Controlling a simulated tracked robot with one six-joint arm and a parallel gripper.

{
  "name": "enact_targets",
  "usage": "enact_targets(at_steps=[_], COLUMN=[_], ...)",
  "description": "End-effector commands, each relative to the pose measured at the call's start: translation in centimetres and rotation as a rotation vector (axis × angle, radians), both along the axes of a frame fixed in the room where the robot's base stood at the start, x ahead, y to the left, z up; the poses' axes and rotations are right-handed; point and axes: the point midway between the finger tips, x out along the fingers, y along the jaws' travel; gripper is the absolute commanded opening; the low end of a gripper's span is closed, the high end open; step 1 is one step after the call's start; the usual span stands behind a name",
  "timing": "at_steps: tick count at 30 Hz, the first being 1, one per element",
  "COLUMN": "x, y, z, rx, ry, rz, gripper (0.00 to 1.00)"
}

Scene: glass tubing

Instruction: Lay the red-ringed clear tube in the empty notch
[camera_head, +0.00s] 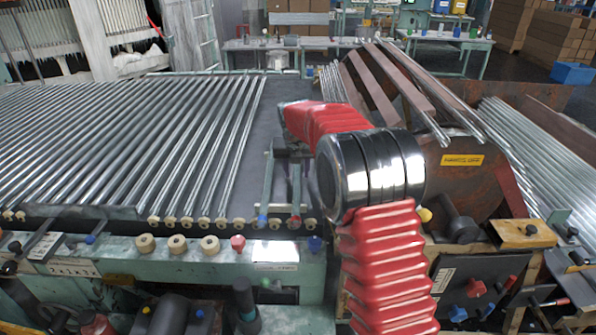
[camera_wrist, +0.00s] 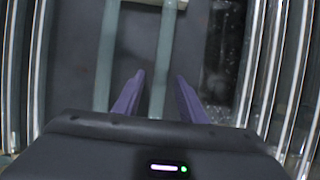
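My gripper (camera_wrist: 160,78) is in the wrist view with its two purple fingers apart and nothing between them. It hangs over a dark bed (camera_wrist: 65,60) with two teal bars (camera_wrist: 107,50) running away below the fingers. In the head view my red-sleeved arm reaches over the bed and I cannot make out the fingers clearly. Clear tubes (camera_wrist: 38,70) lie at the left of the wrist view and more tubes (camera_wrist: 277,70) at the right. No red ring can be made out on any tube. I cannot pick out the empty notch.
Many parallel tubes (camera_head: 170,145) cover the bed's left side in the head view, their near ends at pale rollers. A teal front rail (camera_head: 125,258) carries knobs. A rusty trough (camera_head: 470,185) and stacked tubes (camera_head: 545,150) stand right. Dark bed (camera_head: 250,150) is bare beside the arm.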

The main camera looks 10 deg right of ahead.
Motion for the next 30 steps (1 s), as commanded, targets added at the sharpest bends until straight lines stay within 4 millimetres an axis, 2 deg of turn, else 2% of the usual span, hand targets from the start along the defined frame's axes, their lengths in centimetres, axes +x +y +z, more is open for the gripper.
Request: enact_targets(at_steps=[8,24,30], x=[-0.5,-3.9,-4.4], y=[0.1,0.8,0.9], z=[2.1,10.2,11.5], rx=[0.0,0.0,0.0], ry=[-0.003,-0.002,-0.001], rz=[0.0,-0.001,-0.001], gripper=[0.38,0.38,0.38])
